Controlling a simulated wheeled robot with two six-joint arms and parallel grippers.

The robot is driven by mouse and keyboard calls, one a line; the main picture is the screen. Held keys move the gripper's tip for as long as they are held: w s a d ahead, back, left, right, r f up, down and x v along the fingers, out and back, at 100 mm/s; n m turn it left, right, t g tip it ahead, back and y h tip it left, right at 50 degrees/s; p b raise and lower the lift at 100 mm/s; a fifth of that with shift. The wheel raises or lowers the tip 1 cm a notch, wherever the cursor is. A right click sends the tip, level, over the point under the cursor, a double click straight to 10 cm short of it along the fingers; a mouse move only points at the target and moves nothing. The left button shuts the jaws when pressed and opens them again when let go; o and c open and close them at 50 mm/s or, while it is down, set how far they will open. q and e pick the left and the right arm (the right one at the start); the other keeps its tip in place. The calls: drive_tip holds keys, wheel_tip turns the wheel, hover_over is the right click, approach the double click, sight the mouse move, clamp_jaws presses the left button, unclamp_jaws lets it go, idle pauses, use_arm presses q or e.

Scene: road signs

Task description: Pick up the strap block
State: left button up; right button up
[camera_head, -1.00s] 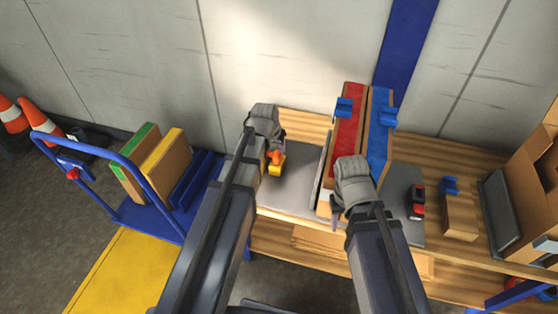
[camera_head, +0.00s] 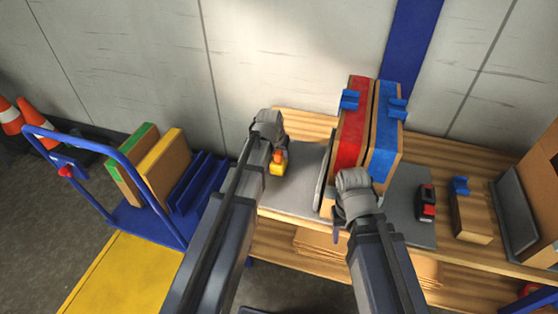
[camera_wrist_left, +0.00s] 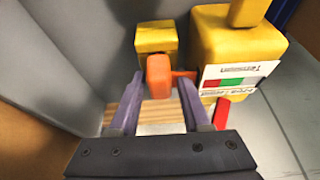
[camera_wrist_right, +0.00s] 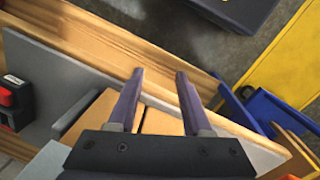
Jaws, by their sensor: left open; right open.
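Nothing in view is plainly marked as the strap block. A small yellow and orange item (camera_head: 278,164) stands on the grey mat below my left gripper (camera_head: 275,146). In the left wrist view, an orange piece (camera_wrist_left: 158,76) is in front of and between the spread fingertips of that open, empty gripper. A small yellow block (camera_wrist_left: 156,38) and a larger yellow body (camera_wrist_left: 235,45) with a label are just beyond. I cannot tell whether the fingers touch the orange piece. My right gripper (camera_head: 340,222) is open and empty in front of the upright boxes.
Upright boxes with red (camera_head: 350,130) and blue (camera_head: 383,135) faces carry blue clips. A red-and-black item (camera_head: 427,203) and a cardboard box with a blue clip (camera_head: 472,218) are to the right. A blue trolley (camera_head: 140,215) stands left of the wooden bench.

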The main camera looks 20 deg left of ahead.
sight(279, 151)
use_arm(q)
clamp_jaws()
idle(0.3)
drive_tip(key=shift+r, duration=0.2)
wheel_tip(279, 151, up, 18)
drive_tip(key=p, duration=1.8)
drive_tip(key=shift+f, duration=0.15)
drive_tip(key=shift+c, duration=1.6)
unclamp_jaws()
clamp_jaws()
